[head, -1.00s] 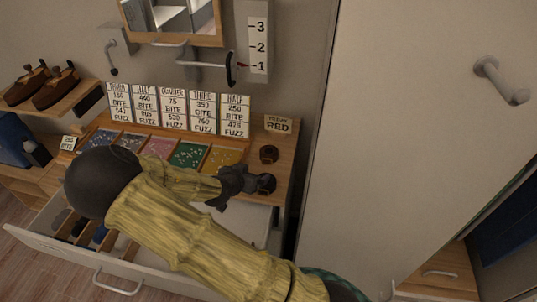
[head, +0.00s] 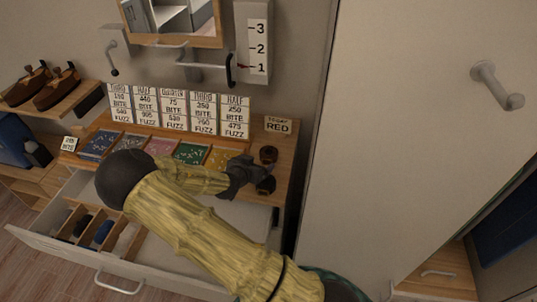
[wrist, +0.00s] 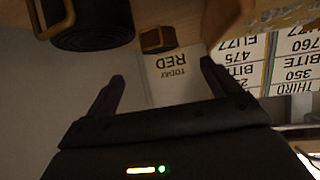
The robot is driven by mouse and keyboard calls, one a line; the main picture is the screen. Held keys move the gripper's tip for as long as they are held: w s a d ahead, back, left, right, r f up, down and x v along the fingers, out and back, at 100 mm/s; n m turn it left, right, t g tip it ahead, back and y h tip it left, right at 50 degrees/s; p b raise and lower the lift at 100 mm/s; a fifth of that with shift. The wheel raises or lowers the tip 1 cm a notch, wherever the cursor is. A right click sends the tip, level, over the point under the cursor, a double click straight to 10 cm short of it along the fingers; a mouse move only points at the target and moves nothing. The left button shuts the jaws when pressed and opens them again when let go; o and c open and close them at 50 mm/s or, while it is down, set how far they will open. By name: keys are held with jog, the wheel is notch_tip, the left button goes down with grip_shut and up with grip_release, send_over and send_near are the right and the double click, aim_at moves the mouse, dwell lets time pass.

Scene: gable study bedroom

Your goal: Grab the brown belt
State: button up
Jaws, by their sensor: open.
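A small rolled brown belt (head: 268,154) lies on the right end of the wooden desk top, below the "TODAY RED" card. In the wrist view the brown belt (wrist: 170,37) shows a brassy buckle, beyond my fingertips and near the top edge. A darker, nearly black rolled belt (head: 266,186) lies nearer the front; it also shows in the wrist view (wrist: 95,38), large at upper left. My gripper (head: 256,174) is just left of the two rolls. In the wrist view my gripper (wrist: 162,71) has its fingers apart with nothing between them.
A tray of coloured compartments (head: 165,148) lies to the left, with price cards (head: 175,110) behind it. An open drawer (head: 65,245) with dark rolled items juts out in front. A tall pale cabinet (head: 400,130) stands close on the right. A wall lever (head: 230,69) hangs above.

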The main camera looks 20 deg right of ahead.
aim_at(268, 152)
jog(key=p+x, duration=0.1)
jog(key=x, duration=0.4)
jog(key=shift+w+d+f, duration=0.2)
jog(key=shift+w, duration=0.1)
jog(key=shift+s, duration=0.1)
jog(key=shift+w+d+p, duration=0.35)
jog(key=shift+d+p, duration=0.05)
jog(key=shift+d, duration=0.05)
jog(key=x, duration=0.1)
jog(key=p+x, duration=0.1)
jog(key=x, duration=0.1)
jog(key=shift+w+d+r, duration=0.1)
jog(key=shift+w+d, duration=0.15)
jog(key=shift+w, duration=0.05)
jog(key=shift+w+d+f, duration=0.2)
jog(key=shift+f, duration=0.05)
jog(key=c, duration=1.1)
